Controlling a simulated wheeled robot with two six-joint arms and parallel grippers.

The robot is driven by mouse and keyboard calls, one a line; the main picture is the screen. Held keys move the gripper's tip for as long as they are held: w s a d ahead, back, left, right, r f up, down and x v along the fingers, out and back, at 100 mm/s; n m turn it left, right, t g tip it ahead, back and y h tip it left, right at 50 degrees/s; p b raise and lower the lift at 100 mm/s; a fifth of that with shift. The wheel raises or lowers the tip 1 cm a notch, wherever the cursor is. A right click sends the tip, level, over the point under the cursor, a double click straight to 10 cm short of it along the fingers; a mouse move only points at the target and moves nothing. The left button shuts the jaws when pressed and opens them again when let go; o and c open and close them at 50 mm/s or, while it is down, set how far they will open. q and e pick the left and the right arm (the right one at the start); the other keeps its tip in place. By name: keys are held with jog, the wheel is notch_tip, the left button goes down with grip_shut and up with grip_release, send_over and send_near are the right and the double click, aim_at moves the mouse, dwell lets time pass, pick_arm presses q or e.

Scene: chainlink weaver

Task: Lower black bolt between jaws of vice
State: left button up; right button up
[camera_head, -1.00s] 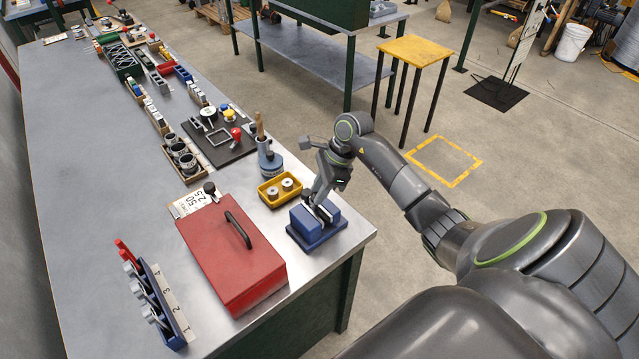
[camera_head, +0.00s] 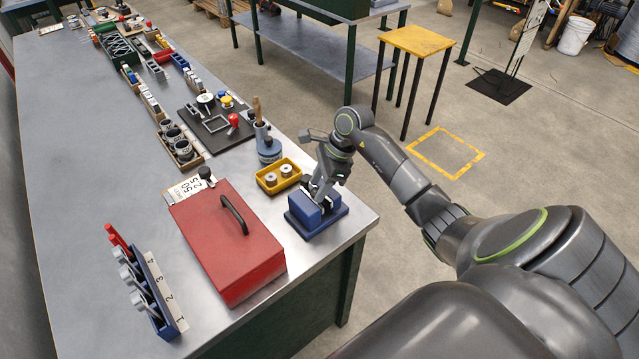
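The blue vice (camera_head: 306,212) stands near the right front corner of the workbench, with pale jaw faces at its top. My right gripper (camera_head: 322,196) points down directly over the vice, with its fingertips at or between the jaws. The fingers and jaws overlap in this view, so I cannot make out whether they are open or shut. The black bolt cannot be made out; the gripper and vice may hide it. My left gripper is out of view.
A red box (camera_head: 227,240) with a black handle stands left of the vice. A yellow tray (camera_head: 267,190) with round metal parts is just behind it. A blue numbered rack (camera_head: 152,300) with tools stands at the front left. The bench's left side is clear.

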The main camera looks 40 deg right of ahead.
jog(key=shift+o, duration=0.6)
jog(key=shift+d+r, duration=0.15)
jog(key=shift+r, duration=0.05)
jog(key=b+v, duration=0.5)
jog(key=v, duration=1.2)
jog(key=shift+f, duration=0.1)
